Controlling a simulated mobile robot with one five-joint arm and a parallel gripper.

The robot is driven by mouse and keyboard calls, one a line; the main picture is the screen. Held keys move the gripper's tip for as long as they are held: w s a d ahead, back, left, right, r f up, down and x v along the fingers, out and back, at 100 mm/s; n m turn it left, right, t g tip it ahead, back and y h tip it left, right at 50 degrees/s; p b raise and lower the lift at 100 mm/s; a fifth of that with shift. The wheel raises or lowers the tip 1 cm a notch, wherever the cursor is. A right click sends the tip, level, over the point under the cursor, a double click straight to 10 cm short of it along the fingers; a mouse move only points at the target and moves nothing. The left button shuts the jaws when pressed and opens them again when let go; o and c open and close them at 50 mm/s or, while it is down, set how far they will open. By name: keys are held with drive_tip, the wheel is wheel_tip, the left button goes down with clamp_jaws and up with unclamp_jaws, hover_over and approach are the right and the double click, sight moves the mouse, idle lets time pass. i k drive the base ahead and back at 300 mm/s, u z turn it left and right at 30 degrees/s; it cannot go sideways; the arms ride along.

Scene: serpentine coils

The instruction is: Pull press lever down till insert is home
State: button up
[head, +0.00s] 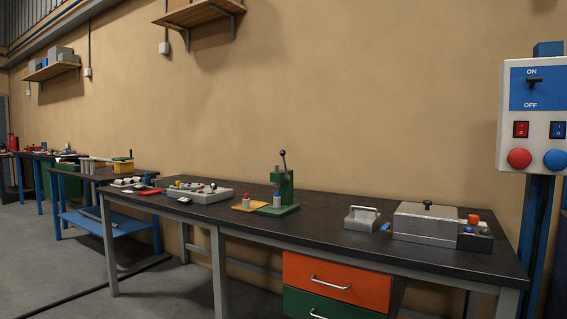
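A small light-coloured cylinder (277,200) sits on the press base, below the ram. It is too small to tell how far any insert is seated. An orange-yellow plate (247,206) with a white and red piece on it lies just left of the press. My gripper is not in view.
The black bench (330,207) has clear room between the press and a grey handled block (362,218). A grey box (425,223) stands farther right. A grey tray (200,193) lies left. A control panel (533,115) stands at right. Floor is free at front left.

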sight(282, 152)
drive_tip(key=k, duration=0.3)
drive_tip(key=u, duration=0.45)
drive_tip(key=i, duration=1.6)
drive_tip(key=z, duration=0.25)
